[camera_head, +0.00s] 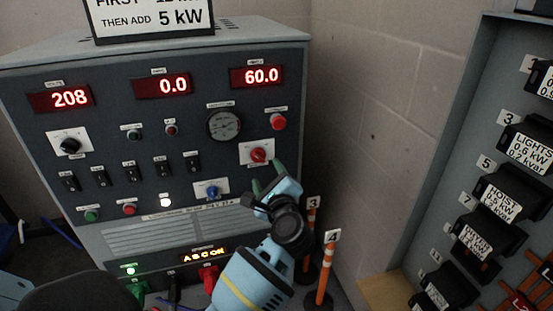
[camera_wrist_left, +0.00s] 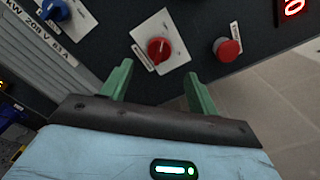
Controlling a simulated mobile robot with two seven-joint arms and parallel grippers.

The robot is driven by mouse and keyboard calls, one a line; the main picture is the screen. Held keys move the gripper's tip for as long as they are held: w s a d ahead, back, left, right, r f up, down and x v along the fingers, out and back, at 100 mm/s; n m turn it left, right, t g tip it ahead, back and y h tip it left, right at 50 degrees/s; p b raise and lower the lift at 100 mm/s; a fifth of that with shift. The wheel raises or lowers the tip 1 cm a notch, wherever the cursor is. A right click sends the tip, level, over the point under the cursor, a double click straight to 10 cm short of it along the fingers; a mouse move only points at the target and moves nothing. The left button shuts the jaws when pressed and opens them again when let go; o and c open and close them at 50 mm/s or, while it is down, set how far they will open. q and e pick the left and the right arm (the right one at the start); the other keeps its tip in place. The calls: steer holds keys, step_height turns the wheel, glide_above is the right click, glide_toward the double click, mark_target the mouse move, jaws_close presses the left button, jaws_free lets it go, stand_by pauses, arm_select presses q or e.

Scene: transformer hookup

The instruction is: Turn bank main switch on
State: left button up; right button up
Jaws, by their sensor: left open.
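The grey load bank panel (camera_head: 120,215) carries a red rotary knob (camera_head: 258,155) on a white plate. The knob also shows in the left wrist view (camera_wrist_left: 158,49). The labels around it are too small to read, so I cannot confirm it is the bank main switch. My left gripper (camera_head: 268,177) is open, with its green fingers just below and right of the red knob. In the left wrist view the fingers (camera_wrist_left: 159,70) point toward the panel with the knob between their lines, apart from it. Nothing is between them. My right gripper is not in view.
A red push button (camera_head: 278,122) sits above right of the knob, and a blue rotary knob (camera_head: 211,191) lower left. Orange posts (camera_head: 326,267) marked 3 and 4 stand right of my left arm. A breaker panel (camera_head: 460,120) is at far right.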

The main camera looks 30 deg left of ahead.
mark_target(259, 159)
arm_select(q)
steer(key=shift+p+x, duration=0.45)
steer(key=shift+x, duration=3.45)
steer(key=shift+s, duration=0.1)
steer(key=shift+c, duration=0.4)
steer(key=c, duration=0.9)
steer(key=shift+o, duration=0.2)
